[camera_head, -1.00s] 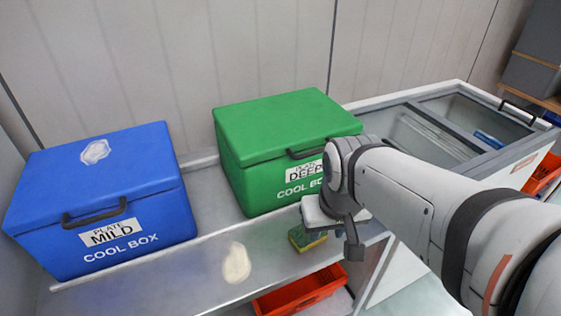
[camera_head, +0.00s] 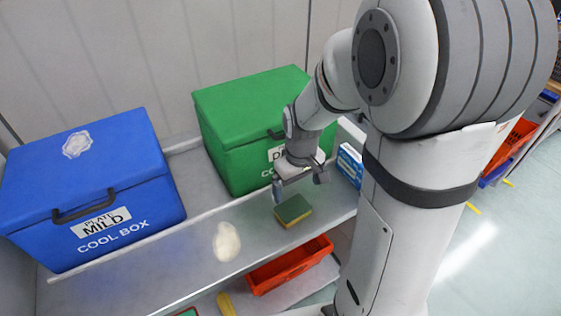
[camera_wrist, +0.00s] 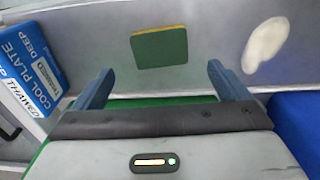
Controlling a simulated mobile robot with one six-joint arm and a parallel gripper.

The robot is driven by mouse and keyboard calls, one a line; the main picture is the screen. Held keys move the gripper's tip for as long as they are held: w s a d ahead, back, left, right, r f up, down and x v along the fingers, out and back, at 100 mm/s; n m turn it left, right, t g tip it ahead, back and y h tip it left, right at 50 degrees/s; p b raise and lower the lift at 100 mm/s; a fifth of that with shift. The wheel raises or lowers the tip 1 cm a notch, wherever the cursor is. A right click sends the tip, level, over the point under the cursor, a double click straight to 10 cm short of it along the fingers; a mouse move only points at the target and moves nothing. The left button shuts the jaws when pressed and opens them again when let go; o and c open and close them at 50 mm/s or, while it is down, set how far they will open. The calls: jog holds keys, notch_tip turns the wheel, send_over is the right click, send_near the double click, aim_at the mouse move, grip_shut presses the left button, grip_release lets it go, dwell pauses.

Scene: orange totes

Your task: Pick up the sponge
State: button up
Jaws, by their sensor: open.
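The sponge (camera_head: 293,210) is a green and yellow block lying flat on the grey shelf (camera_head: 190,247), in front of the green cool box. In the wrist view the sponge (camera_wrist: 159,48) lies ahead of my fingers, roughly between their lines, with its green face showing. My gripper (camera_head: 298,190) is open and empty, above the shelf just behind the sponge in the head view. Its two blue-grey fingers (camera_wrist: 164,80) are spread apart in the wrist view and do not touch the sponge.
The green cool box (camera_head: 245,110) stands close behind my gripper. A blue cool box (camera_head: 95,180) stands to the left. A pale irregular item (camera_head: 226,242) lies left of the sponge. A blue and white pack (camera_head: 349,164) is to the right. An orange tote (camera_head: 290,266) sits below.

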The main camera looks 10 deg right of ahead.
aim_at(293, 207)
jog(key=shift+o, duration=0.3)
jog(key=w+f, duration=0.1)
jog(key=f, duration=0.2)
jog(key=shift+w+n, duration=0.4)
jog(key=shift+w+a+f+p, duration=0.1)
jog(key=shift+f+p, duration=0.2)
jog(key=shift+f, duration=1.65)
jog(key=shift+a+f+p, duration=0.1)
jog(key=shift+f+p, duration=0.15)
jog(key=shift+f, duration=1.65)
jog(key=shift+c, duration=0.2)
jog(key=c, duration=0.8)
